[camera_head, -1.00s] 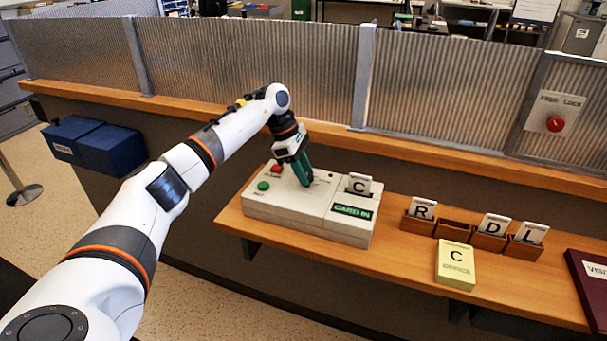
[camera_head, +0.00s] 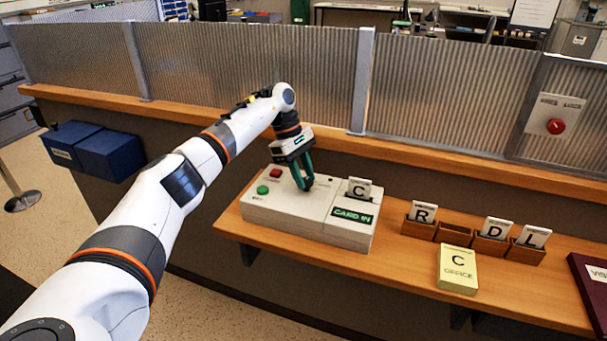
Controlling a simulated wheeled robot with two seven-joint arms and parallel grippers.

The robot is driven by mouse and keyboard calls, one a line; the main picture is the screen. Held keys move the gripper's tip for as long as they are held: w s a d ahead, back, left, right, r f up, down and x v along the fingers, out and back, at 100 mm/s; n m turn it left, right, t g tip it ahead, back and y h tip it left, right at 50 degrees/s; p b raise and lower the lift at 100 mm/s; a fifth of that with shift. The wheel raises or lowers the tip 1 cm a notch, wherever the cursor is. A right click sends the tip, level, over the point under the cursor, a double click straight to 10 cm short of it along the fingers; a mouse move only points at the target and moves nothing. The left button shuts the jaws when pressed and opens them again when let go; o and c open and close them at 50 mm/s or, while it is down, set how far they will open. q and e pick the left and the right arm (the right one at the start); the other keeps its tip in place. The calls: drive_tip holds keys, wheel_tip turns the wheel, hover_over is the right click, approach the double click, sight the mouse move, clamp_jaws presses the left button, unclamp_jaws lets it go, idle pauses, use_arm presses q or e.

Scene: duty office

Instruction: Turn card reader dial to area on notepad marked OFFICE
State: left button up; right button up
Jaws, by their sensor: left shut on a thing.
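The white card reader (camera_head: 285,222) sits on the wooden shelf, with a red and a green button at its left. A card marked C (camera_head: 360,188) stands in its slot above a green CARD IN display (camera_head: 353,216). My left gripper (camera_head: 305,185) points down onto the reader's top, its fingers shut on the dial, which they hide. The dial's pointer and marks cannot be read. The yellow notepad (camera_head: 457,270) reads C and OFFICE and lies on the shelf to the right. My right gripper is not in view.
Wooden card holders (camera_head: 453,233) with cards R, D and L stand right of the reader; one slot is empty. A maroon book (camera_head: 590,285) lies at the far right. A corrugated partition (camera_head: 250,75) stands behind the shelf.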

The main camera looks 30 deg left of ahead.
use_arm(q)
drive_tip(key=shift+r, duration=0.1)
drive_tip(key=o, duration=1)
drive_tip(key=shift+a+r, duration=0.2)
drive_tip(key=shift+r, duration=0.05)
drive_tip(key=b+v, duration=0.1)
drive_tip(key=v, duration=1)
drive_tip(key=shift+a+r, duration=0.1)
drive_tip(key=shift+r, duration=0.05)
